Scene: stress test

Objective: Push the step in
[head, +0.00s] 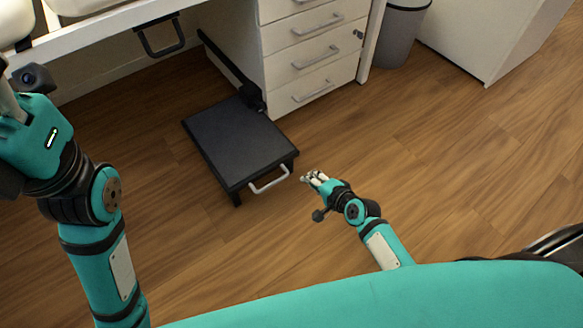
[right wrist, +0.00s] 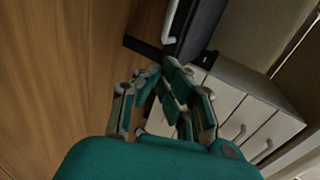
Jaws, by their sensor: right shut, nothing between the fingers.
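The step (head: 235,142) is a low black platform on the wood floor, pulled out in front of the white drawer cabinet. A pale handle (head: 270,183) is on its front edge. My right gripper (head: 309,177) is shut and empty, just right of the handle, with a small gap in the head view. The right wrist view shows its fingers (right wrist: 160,82) drawn together below part of the step (right wrist: 200,28) and its handle (right wrist: 169,22). My left gripper (head: 12,106) is partly cut off at the left edge; its fingers cannot be made out.
The white drawer cabinet (head: 312,88) stands behind the step under a bench. A dark pull loop (head: 162,52) hangs from the bench at upper left. A grey bin (head: 401,33) and a white cabinet (head: 492,35) stand at the back right. The floor right of the step is clear.

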